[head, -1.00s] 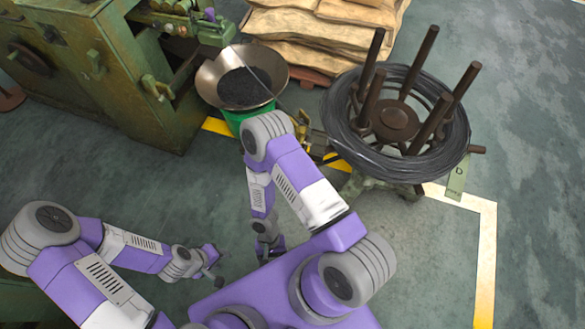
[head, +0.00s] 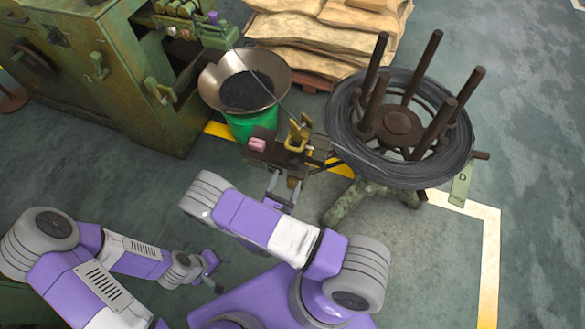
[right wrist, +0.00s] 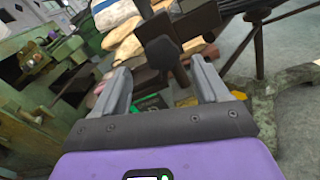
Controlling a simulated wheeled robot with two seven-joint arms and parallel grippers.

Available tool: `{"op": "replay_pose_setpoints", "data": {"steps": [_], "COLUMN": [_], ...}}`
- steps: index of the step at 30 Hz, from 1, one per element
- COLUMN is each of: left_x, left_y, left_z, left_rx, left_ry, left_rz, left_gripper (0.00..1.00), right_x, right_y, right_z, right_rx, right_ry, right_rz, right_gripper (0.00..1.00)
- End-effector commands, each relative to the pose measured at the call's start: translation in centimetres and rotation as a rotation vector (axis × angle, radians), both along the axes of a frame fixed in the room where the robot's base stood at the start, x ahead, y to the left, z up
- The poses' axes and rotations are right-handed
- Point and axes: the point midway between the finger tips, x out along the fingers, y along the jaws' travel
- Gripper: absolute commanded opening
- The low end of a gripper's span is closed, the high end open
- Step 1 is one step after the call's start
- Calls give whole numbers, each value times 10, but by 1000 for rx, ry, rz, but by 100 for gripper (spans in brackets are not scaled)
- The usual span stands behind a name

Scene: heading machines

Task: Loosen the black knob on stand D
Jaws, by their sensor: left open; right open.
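Stand D, a green-legged stand (head: 372,198) with a tag (head: 461,184) marked D, carries a reel of dark wire (head: 345,120). My right gripper (head: 284,187) is open and empty, just in front of a small dark bracket unit (head: 262,158) left of the stand. In the right wrist view, a dark knob-like part (right wrist: 160,45) lies beyond and between the open fingers (right wrist: 162,85), apart from them; I cannot tell for sure that it is the black knob. My left gripper (head: 213,278) is open and empty, low at the left, far from the stand.
A metal bowl (head: 212,80) of dark pieces sits on a green bucket (head: 245,125) behind the bracket unit. A yellow clamp-like part (head: 298,138) is on the unit. A green machine (head: 110,80) stands left, stacked sacks (head: 330,40) behind. Floor right of the stand is clear.

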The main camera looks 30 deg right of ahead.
Motion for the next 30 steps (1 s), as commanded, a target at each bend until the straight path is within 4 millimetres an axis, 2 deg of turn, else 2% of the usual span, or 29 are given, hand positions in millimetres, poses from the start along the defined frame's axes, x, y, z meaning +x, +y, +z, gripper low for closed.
{"op": "replay_pose_setpoints", "data": {"steps": [9, 15, 22, 30], "left_x": [0, 0, 0, 0], "left_y": [0, 0, 0, 0], "left_z": [-12, -13, -13, -13], "left_rx": [0, 0, 0, 0], "left_ry": [0, 0, 0, 0], "left_rz": [0, 0, 0, 0], "left_gripper": [43, 43, 43, 43], "right_x": [31, 38, 39, 38], "right_y": [-38, -47, -47, -47], "right_z": [-1, -1, 0, 0], "right_rx": [2, 4, 4, 4], "right_ry": [-2, 0, 0, 0], "right_rz": [-8, -6, -6, -6], "right_gripper": [74, 74, 74, 33]}}
